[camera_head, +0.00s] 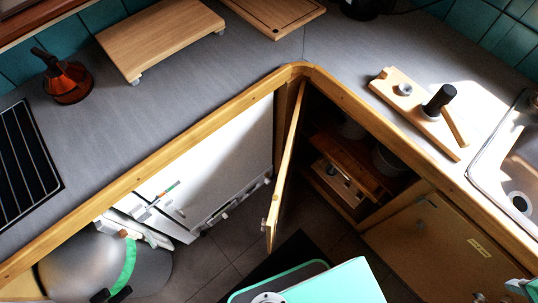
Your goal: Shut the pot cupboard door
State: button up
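The pot cupboard door (285,165) stands open at the inner corner of the counter, seen nearly edge-on, with a small knob near its lower end. The pot cupboard (352,158) is open to its right, with a wooden shelf or drawer and rounded, shadowed pots inside. The door's inner face is mostly hidden by the steep angle. I cannot make out my gripper in this view, and nothing recognisable as a gripper touches the door.
The grey counter (225,72) overhangs the front. A white panel (232,150) is left of the door. A grey dome with a green band (100,265) is at lower left. A turquoise box-like shape (335,284) is at bottom centre. Some tiled floor (222,250) shows clear.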

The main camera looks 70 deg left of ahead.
aim_at(275, 207)
jog(key=k, duration=1.1)
jog(key=u, duration=1.6)
jog(key=i, duration=0.5)
jog(key=u, duration=0.05)
jog(key=k, duration=1)
jog(key=u, duration=0.9)
jog(key=i, duration=0.75)
jog(key=u, duration=0.8)
